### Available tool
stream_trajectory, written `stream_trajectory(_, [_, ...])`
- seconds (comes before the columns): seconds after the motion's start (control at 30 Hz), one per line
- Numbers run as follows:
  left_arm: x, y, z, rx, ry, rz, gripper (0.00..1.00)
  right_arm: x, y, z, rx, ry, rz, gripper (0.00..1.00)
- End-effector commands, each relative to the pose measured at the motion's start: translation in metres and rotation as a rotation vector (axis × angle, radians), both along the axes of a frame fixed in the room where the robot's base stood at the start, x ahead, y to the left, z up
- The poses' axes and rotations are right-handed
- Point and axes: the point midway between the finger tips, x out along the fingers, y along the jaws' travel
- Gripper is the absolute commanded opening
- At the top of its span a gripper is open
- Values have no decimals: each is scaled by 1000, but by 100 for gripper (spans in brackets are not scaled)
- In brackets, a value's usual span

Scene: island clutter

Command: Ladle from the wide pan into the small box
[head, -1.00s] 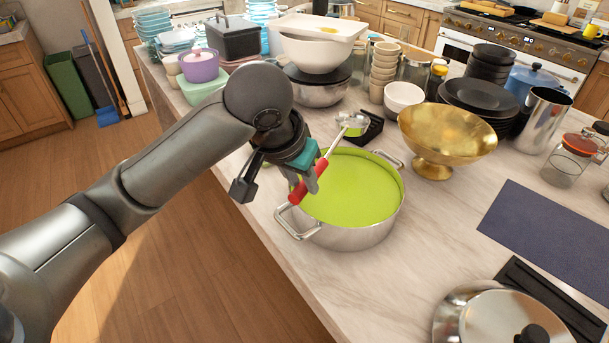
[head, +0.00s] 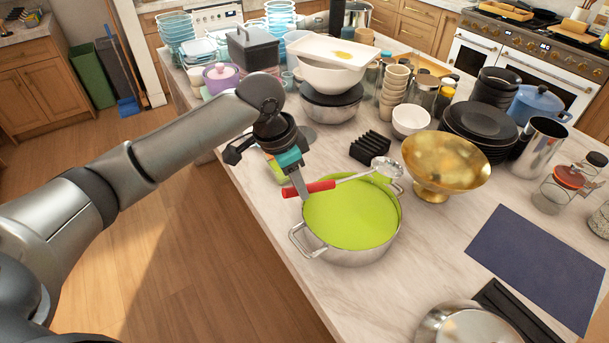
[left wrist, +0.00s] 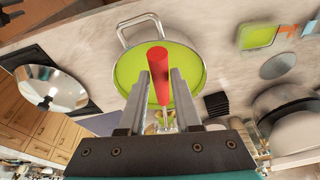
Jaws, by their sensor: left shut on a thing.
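The wide pan (head: 350,258) is silver with two loop handles and full of bright green liquid. It stands on the counter, and also shows in the left wrist view (left wrist: 203,75). My left gripper (head: 305,190) is shut on the red handle of the ladle (head: 321,186), above the pan's back-left side. The ladle's metal bowl (head: 387,167) is over or near the pan's back-right rim. I cannot tell what it holds. A small green box (head: 277,170) is behind my gripper, mostly hidden; it shows clearer in the left wrist view (left wrist: 258,36). My right gripper is out of view.
A gold footed bowl (head: 445,165) stands right of the pan, close to the ladle bowl. A black slotted rack (head: 370,146) and a white bowl (head: 411,120) are behind. A blue mat (head: 535,265) lies right, a pan lid (head: 470,325) in front. Bare counter lies between pan and mat.

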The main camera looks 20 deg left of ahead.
Motion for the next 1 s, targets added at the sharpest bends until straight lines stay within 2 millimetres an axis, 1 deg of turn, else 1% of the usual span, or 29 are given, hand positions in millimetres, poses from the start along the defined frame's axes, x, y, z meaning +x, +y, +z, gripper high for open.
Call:
stream_trajectory(0.03, [1, 4, 9, 6, 6, -22, 0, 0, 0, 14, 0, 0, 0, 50])
stream_trajectory(0.3, [4, 23, 23, 40, 37, -157, 0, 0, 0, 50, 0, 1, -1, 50])
stream_trajectory(0.4, [5, 29, 26, 50, 45, -196, 0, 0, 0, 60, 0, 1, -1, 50])
stream_trajectory(0.5, [5, 34, 28, 58, 51, -227, 0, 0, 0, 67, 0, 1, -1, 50])
stream_trajectory(0.63, [5, 38, 29, 65, 58, -250, 0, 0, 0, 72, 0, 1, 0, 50])
stream_trajectory(1.0, [5, 39, 28, 67, 58, -259, 0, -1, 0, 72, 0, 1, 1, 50])
